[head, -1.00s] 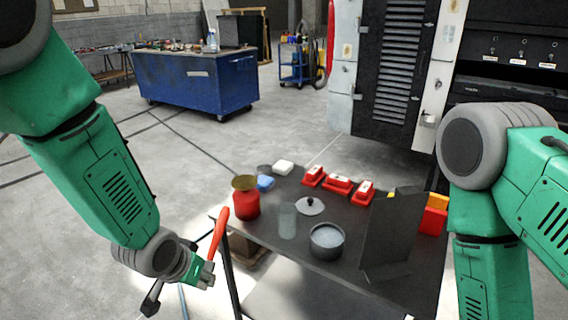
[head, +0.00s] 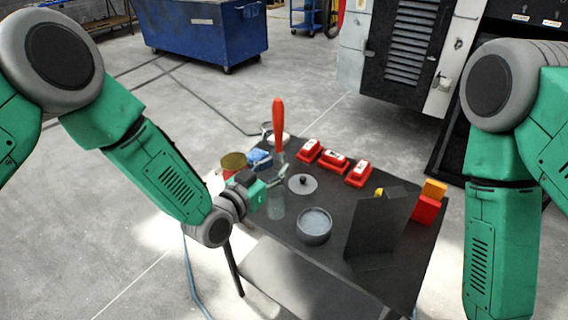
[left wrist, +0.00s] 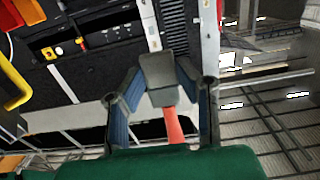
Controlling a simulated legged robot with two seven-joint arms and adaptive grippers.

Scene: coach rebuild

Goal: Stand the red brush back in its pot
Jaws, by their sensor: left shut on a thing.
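The red brush (head: 278,120) stands roughly upright in my left gripper (head: 277,180), handle up, above the near left part of the dark table (head: 330,275). The gripper is shut on its lower part. A red pot with a gold top (head: 233,162) is partly hidden behind my left wrist. My right gripper is out of view.
A dark round bowl with grey contents (head: 314,222) and a lid (head: 302,183) are nearby. Red blocks (head: 334,161) line the far side. A dark upright panel (head: 378,225) and red and orange boxes (head: 427,205) stand at the right. A blue sponge (head: 259,158) lies at the left.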

